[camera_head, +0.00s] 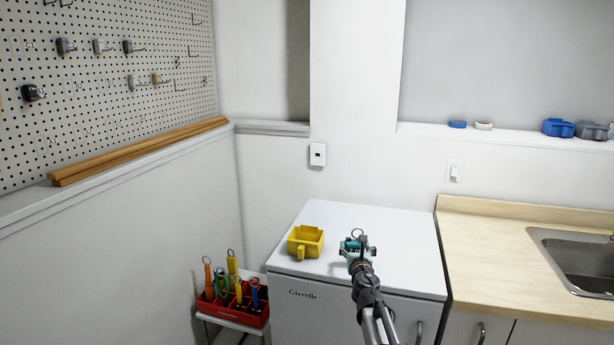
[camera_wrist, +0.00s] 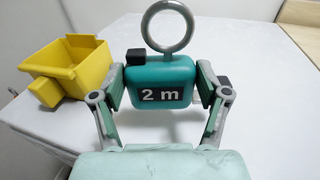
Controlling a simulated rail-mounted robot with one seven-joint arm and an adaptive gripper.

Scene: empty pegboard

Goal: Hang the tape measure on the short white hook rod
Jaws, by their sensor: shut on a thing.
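The tape measure (camera_wrist: 160,80) is a teal block with a black "2 m" label, a black tab and a grey ring on top. My gripper (camera_head: 357,247) is shut on its two sides, with the ring upright. The tape measure also shows in the head view (camera_head: 351,244), over the white fridge top. The pegboard (camera_head: 110,115) is on the left wall, far from my gripper, with several small hooks and holders. Which of these is the short white hook rod is too small to tell.
A yellow bin (camera_head: 305,243) stands on the fridge top (camera_head: 355,214), left of my gripper. A red tool caddy (camera_head: 238,311) is lower left. A wooden rail (camera_head: 140,150) runs along the ledge under the pegboard. A counter with a sink (camera_head: 575,262) is at right.

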